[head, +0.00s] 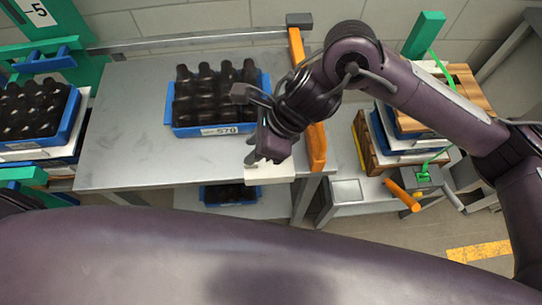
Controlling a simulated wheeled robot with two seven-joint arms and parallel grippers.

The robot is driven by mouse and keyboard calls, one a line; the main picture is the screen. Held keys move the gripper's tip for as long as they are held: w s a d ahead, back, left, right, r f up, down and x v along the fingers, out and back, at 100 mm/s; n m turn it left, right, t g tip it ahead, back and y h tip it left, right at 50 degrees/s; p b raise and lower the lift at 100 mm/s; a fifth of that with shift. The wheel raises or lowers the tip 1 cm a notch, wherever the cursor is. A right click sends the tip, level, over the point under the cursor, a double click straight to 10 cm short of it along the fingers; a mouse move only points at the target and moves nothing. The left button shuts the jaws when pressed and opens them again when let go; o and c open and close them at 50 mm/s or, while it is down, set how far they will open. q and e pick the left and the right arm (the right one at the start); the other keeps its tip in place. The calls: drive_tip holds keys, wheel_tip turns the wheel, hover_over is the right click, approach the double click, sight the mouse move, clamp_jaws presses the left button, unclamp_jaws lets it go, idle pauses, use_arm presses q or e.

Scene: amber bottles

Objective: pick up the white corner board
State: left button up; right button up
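The white corner board (276,173) is a pale block at the front right corner of the grey table (125,135), next to an orange upright. My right gripper (251,160) is over its upper left part, with the tips pointing down at it. The gripper hides part of the board's back edge. I cannot tell whether the tips touch the board or how far apart they are. My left gripper is not in view.
A blue crate (190,131) of dark bottles stands just behind the gripper. Another blue crate (208,204) sits on a lower shelf. Stacked crates with bottles (33,108) stand left, and stacked boards and crates (372,150) right. The table's left half is bare.

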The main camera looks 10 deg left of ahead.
sight(259, 167)
drive_tip(key=shift+w+d+f+n+h, duration=0.25)
drive_tip(key=shift+d+f+n+h, duration=0.15)
drive_tip(key=shift+d+f, duration=0.2)
drive_tip(key=shift+w+d+f+n+h, duration=0.25)
drive_tip(key=shift+d+f+n+h, duration=0.15)
drive_tip(key=shift+d+f, duration=0.15)
drive_tip(key=shift+s+a+f+p, duration=0.1)
drive_tip(key=shift+a+f+p, duration=0.2)
drive_tip(key=shift+f+p, duration=0.25)
drive_tip(key=p+x, duration=0.1)
drive_tip(key=x, duration=0.2)
drive_tip(key=shift+f+p, duration=0.3)
drive_tip(key=shift+f, duration=0.1)
drive_tip(key=shift+a+f, duration=0.2)
drive_tip(key=shift+f, duration=0.2)
clamp_jaws()
